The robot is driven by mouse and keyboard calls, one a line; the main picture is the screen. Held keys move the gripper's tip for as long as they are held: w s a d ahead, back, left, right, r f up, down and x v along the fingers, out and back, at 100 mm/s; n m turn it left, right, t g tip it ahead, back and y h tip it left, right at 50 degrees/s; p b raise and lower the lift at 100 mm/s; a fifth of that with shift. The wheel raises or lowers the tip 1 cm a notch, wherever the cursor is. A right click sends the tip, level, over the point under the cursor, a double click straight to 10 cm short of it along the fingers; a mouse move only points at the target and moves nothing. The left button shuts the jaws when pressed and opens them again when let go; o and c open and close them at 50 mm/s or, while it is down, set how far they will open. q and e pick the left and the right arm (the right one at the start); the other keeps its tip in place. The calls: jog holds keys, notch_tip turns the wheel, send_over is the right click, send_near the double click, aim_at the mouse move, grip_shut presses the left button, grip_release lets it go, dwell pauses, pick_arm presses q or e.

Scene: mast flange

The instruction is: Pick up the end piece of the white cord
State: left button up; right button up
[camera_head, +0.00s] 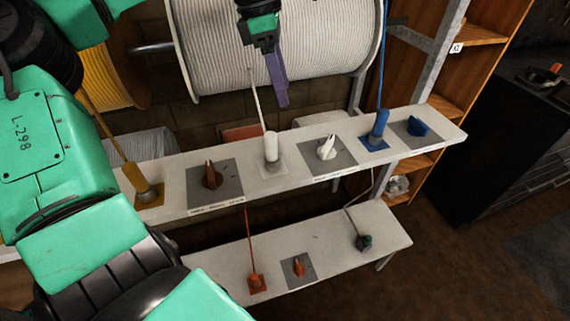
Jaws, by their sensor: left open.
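The white cord (257,103) hangs down from the large white spool area to its end piece (271,147). The end piece is a white upright cylinder standing on a small grey plate on the upper bench. My left gripper (278,84) is at the top centre, in front of the white spool (327,62). Its purple finger points down, above the white end piece and clear of it. The gripper is open and holds nothing that I can see; its other finger is hard to make out. My right gripper is not in view.
The upper bench (440,131) also holds an orange-yellow end piece (144,188), a blue end piece (379,126) and brown, white and blue knobs on grey plates. A lower bench (319,234) holds red and green end pieces. A wooden shelf (480,34) stands right.

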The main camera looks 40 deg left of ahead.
aim_at(270, 134)
pick_arm(q)
jog(key=s+f, duration=0.1)
jog(key=f, duration=0.3)
jog(key=s+f+g+y, duration=0.1)
jog(key=f, duration=0.3)
jog(key=s+a+f+y+p, duration=0.1)
jog(key=f, duration=0.3)
jog(key=shift+f+m, duration=0.2)
jog(key=shift+m, duration=0.1)
jog(key=shift+d, duration=0.1)
grip_shut()
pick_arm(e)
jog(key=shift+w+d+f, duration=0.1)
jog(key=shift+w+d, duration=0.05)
